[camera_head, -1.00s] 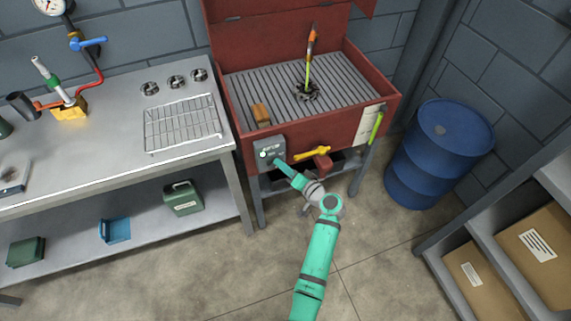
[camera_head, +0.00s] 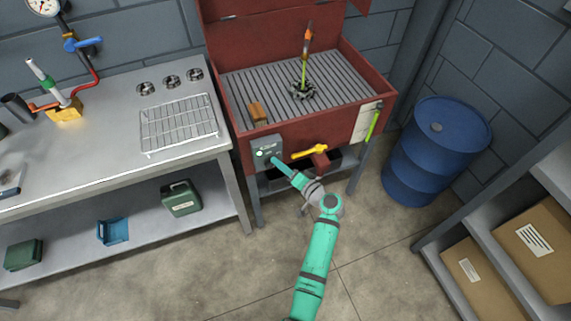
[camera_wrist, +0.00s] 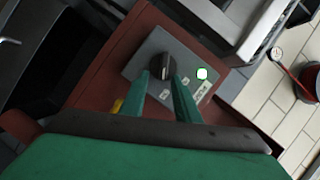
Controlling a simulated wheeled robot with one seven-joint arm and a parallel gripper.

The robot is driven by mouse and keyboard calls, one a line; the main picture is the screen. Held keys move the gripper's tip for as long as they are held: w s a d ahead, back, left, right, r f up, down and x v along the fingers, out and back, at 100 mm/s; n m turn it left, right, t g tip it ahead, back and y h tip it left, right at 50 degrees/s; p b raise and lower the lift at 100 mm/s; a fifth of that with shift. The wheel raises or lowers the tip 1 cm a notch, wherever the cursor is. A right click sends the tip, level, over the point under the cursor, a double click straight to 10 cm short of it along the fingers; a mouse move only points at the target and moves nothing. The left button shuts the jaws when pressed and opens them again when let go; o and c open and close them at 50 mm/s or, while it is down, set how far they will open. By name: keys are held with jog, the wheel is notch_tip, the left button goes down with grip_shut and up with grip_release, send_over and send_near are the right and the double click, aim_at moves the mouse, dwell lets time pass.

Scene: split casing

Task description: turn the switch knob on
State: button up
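The switch knob (camera_wrist: 161,66) is dark and rounded, on a grey switch panel (camera_wrist: 178,50) on the front of the red cabinet. In the head view the panel (camera_head: 267,145) is at the cabinet's left front corner, and my gripper hides the knob there. My gripper (camera_wrist: 161,77) points at the panel with its two green fingers apart, one on each side of the knob's near end. I cannot tell whether they touch it. In the head view my gripper (camera_head: 274,161) is right at the panel. A white-green round lamp (camera_wrist: 202,73) is beside the knob; the labels are unreadable.
A yellow handle (camera_head: 310,152) sticks out of the cabinet front, right of the panel. A steel workbench (camera_head: 100,155) stands close on the left. A blue barrel (camera_head: 437,150) and a shelf with boxes (camera_head: 540,240) are on the right. The floor in front is clear.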

jog(key=v, duration=1.1)
jog(key=shift+a, duration=0.1)
